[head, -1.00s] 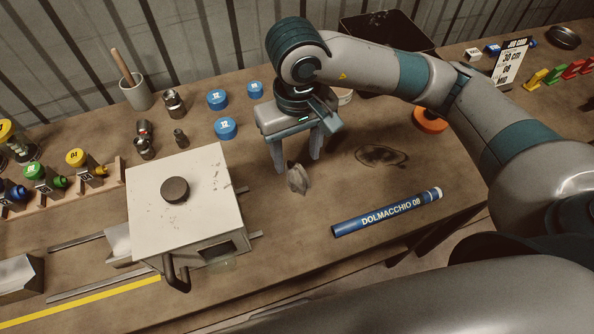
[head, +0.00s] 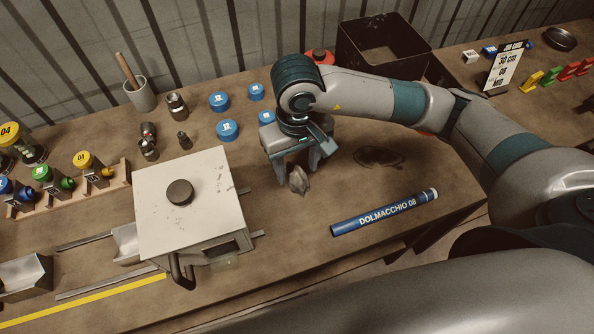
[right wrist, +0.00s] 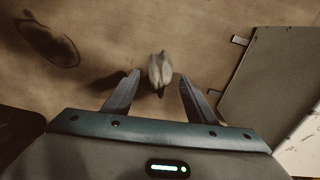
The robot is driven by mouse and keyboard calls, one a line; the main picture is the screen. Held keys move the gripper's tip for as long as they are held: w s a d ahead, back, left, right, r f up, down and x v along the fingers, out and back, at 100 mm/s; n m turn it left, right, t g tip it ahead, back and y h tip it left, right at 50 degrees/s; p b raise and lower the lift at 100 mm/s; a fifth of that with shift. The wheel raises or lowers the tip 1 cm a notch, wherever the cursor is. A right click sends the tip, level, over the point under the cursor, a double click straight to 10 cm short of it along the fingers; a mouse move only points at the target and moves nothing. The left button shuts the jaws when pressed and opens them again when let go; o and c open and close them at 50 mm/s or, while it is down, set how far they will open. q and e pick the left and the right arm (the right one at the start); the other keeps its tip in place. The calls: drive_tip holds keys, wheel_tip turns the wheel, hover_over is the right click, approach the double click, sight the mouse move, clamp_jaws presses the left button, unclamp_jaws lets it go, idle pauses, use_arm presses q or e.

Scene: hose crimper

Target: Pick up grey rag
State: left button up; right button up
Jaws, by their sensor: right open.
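The grey rag (head: 299,180) is a small crumpled cloth standing in a peak on the brown workbench, right of the white box-shaped machine. In the right wrist view the rag (right wrist: 160,71) lies ahead of and between the two fingertips, apart from both. My right gripper (head: 293,178) is open and points down at the rag, its fingers very close to it in the head view. In the right wrist view the open fingers of the right gripper (right wrist: 158,83) have nothing between them but bench and the rag's near end. My left gripper is not in view.
The white machine (head: 190,205) with a dark knob stands close left of the rag. A blue tube marked DOLMACCHIO 08 (head: 385,212) lies to the right near the front edge. A dark stain (head: 378,157) marks the bench. Blue caps (head: 227,130) and a black bin (head: 383,48) are behind.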

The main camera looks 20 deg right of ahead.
drive_tip(key=shift+f, duration=0.95)
drive_tip(key=c, duration=1.1)
